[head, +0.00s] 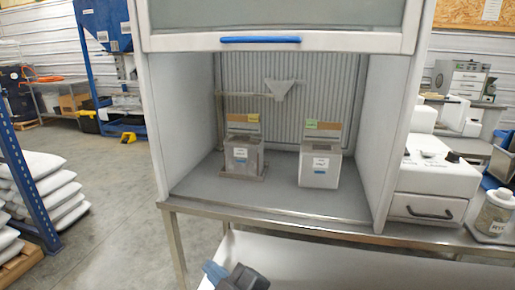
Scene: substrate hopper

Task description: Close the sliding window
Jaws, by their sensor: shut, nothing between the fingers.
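The sliding window (350,41) is a pale sash with a blue bar handle (260,40) along its lower edge. It is raised at the top of a white cabinet (183,110), and the cabinet's front below it stands open. My gripper (214,272) shows at the bottom edge as a small dark grey shape with a blue end. It is shut and empty, low in front of the bench and far below the handle. Part of it is cut off by the frame.
Inside the cabinet stand two small grey containers, a left one (242,157) and a right one (319,168), with a hanging funnel (282,89) behind. White machines (435,180) and a jar (492,213) stand right. Sacks (50,190) are stacked left; floor between is clear.

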